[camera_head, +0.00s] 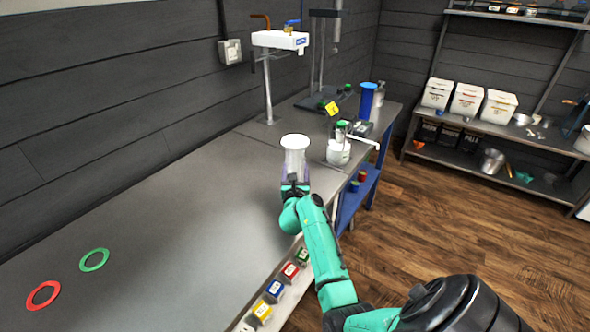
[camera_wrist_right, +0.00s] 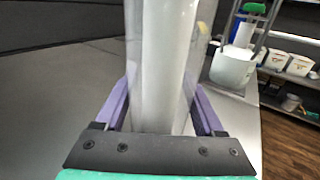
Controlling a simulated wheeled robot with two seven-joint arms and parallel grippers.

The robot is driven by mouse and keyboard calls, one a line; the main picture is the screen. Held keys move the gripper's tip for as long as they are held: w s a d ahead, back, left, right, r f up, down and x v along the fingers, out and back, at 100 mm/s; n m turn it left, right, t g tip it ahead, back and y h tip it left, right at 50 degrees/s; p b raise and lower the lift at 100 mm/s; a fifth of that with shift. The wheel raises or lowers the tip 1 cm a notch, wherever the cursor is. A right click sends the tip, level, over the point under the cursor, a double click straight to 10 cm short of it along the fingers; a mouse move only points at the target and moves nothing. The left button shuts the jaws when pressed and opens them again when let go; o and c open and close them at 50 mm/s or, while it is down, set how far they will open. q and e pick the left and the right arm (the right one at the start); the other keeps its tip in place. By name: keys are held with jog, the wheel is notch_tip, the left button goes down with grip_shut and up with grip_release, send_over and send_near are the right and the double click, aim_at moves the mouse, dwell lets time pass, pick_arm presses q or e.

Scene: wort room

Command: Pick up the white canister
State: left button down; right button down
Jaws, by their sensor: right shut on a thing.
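The white canister (camera_head: 295,152) is a pale upright cylinder at the table's right side in the head view. It fills the middle of the right wrist view (camera_wrist_right: 160,65), where a clear outer wall shows around a white core. My right gripper (camera_head: 293,183) is shut on the canister, with its purple fingers (camera_wrist_right: 158,105) on both sides of it. The canister's base is hidden behind the gripper, so I cannot tell whether it touches the table. My left gripper is not in view.
The grey table (camera_head: 180,210) is mostly clear. A red ring (camera_head: 32,301) and a green ring (camera_head: 82,265) lie at the left. A white pot (camera_head: 338,153) stands just right of the canister. Shelves (camera_head: 480,125) stand at the back right.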

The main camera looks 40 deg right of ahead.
aim_at(295, 136)
notch_tip(295, 136, up, 19)
jog(key=p, duration=0.3)
jog(key=shift+w+r+p, duration=0.1)
jog(key=shift+r+p, duration=0.1)
jog(key=shift+p, duration=0.2)
